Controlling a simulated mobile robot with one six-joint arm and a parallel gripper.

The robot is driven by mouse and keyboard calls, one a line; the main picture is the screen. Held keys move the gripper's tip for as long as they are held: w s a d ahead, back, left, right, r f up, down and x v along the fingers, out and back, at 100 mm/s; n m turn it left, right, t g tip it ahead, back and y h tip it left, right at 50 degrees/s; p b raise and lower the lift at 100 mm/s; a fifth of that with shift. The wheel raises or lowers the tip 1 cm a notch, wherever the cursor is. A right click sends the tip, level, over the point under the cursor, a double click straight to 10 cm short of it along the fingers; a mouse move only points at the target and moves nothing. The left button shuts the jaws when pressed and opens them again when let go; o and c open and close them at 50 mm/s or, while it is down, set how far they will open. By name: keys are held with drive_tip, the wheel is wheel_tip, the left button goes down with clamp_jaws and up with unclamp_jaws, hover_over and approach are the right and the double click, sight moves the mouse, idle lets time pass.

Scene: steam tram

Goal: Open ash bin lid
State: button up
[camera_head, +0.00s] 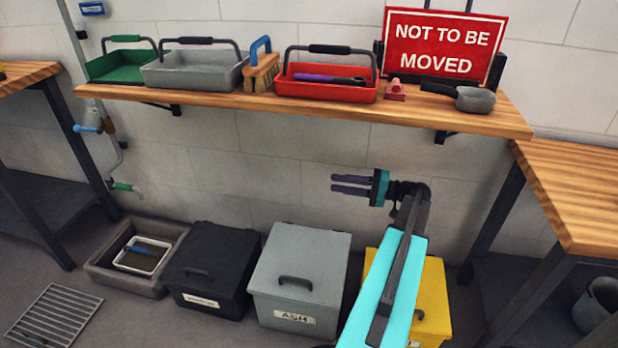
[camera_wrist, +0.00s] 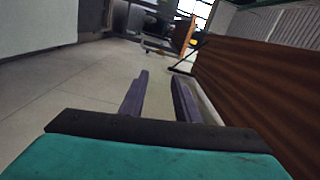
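The ash bin (camera_head: 296,285) is a grey box on the floor with a white "ASH" label on its front. Its grey lid (camera_head: 303,256) is shut, with a dark handle (camera_head: 295,282) near the front edge. My gripper (camera_head: 335,184) is up and to the right of the bin, below the shelf, with its two purple fingers pointing left. In the wrist view the fingers (camera_wrist: 158,98) stand apart with nothing between them. The wrist view does not show the ash bin.
A black bin (camera_head: 208,268) stands left of the ash bin, and a yellow bin (camera_head: 433,300) stands to its right, partly behind my arm. A wooden shelf (camera_head: 215,98) with trays, a brush and a red sign runs above. A floor grate (camera_head: 55,318) lies at lower left.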

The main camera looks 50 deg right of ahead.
drive_tip(key=v, duration=0.3)
idle(0.4)
